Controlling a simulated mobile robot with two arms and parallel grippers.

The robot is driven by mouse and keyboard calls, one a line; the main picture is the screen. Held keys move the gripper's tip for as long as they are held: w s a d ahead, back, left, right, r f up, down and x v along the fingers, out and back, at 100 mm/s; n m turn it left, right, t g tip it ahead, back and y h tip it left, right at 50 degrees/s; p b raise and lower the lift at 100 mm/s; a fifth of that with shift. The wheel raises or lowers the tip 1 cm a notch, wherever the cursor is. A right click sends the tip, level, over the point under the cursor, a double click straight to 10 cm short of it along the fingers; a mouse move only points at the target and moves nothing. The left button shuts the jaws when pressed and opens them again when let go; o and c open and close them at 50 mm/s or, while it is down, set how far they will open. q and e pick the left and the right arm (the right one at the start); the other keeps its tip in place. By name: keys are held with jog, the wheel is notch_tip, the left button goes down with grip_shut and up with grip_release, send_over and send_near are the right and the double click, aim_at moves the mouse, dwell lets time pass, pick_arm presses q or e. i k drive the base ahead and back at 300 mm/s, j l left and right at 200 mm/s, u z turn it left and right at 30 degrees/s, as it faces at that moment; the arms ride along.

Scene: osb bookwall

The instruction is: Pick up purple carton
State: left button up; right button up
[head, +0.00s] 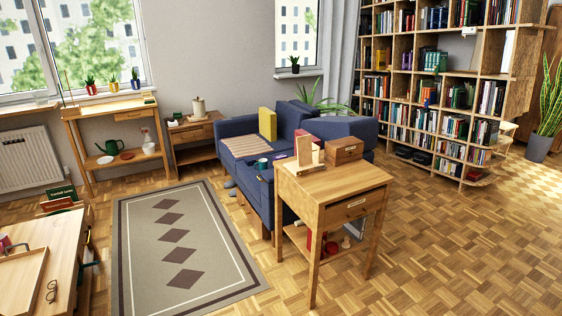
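I cannot clearly make out a purple carton in the head view. A small flat purple item (281,157) lies on the blue sofa's seat, near a teal mug (262,163); it is too small to tell what it is. A dark red or magenta upright box (303,146) shows at the back of the wooden side table (337,184), partly hidden by a pale wooden stand (309,166). Neither of my grippers is in view.
A brown wooden box (344,150) stands on the side table. The blue sofa (240,128) is behind it, with a yellow cushion (267,124). A low table (62,240) holding a tray is at left. Parquet floor at right and the rug (150,240) are clear.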

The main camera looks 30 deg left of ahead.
aim_at(277, 157)
jog(key=u, duration=0.4)
jog(key=i+j+u, duration=0.2)
jog(key=u, duration=0.2)
jog(key=i+j+u, duration=0.1)
jog(key=i+u, duration=0.15)
jog(key=u, duration=0.15)
jog(key=i+u, duration=0.2)
jog(key=u, duration=0.2)
jog(key=i, duration=4.8)
jog(key=i+z, duration=0.4)
jog(key=i+j+z, duration=0.2)
jog(key=i+z, duration=0.25)
jog(key=i+j+z, duration=0.25)
jog(key=z, duration=0.15)
